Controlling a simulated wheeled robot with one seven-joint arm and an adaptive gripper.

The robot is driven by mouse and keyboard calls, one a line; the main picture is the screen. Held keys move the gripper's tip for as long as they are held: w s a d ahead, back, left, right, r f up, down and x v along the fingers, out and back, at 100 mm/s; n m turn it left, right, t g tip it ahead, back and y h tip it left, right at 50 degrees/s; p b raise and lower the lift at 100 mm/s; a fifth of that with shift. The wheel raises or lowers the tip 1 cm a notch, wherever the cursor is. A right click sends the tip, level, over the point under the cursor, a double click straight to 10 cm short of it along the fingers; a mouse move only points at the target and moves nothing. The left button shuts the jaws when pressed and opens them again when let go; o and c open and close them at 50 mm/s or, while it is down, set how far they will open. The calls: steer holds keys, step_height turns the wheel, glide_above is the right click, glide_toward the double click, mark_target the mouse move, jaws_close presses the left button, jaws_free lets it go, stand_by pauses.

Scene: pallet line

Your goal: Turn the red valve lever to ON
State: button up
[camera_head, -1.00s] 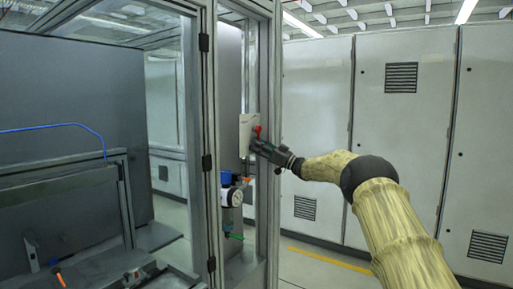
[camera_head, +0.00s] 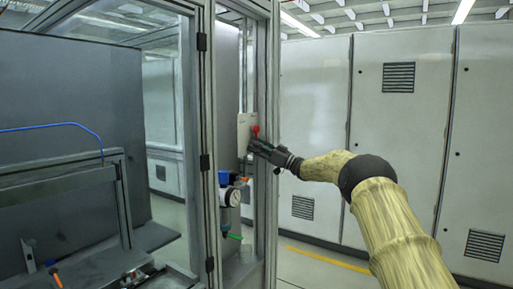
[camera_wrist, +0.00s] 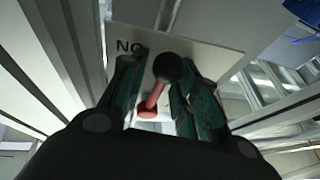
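The red valve lever (camera_wrist: 153,97) has a black round knob (camera_wrist: 168,67) and stands out from a pale plate (camera_wrist: 205,50) in the wrist view. Letters reading "NO" in this view are printed on the plate, left of the knob. In the head view, a small red part (camera_head: 256,130) of the valve shows at the plate's edge. My gripper (camera_wrist: 165,75) has its two teal-padded fingers apart, one on each side of the lever. Whether either finger touches it cannot be told. The fingers hide part of the plate.
The plate sits in a grey framed enclosure; its post (camera_head: 207,150) stands left of my gripper. Below are a round gauge (camera_head: 230,197) with blue fittings and a green part (camera_head: 235,236). Grey cabinets (camera_head: 400,130) line the back right. A yellow floor line (camera_head: 328,258) runs before them.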

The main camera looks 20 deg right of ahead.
steer(key=v, duration=1.2)
steer(key=shift+w, duration=0.1)
steer(key=shift+f, duration=0.1)
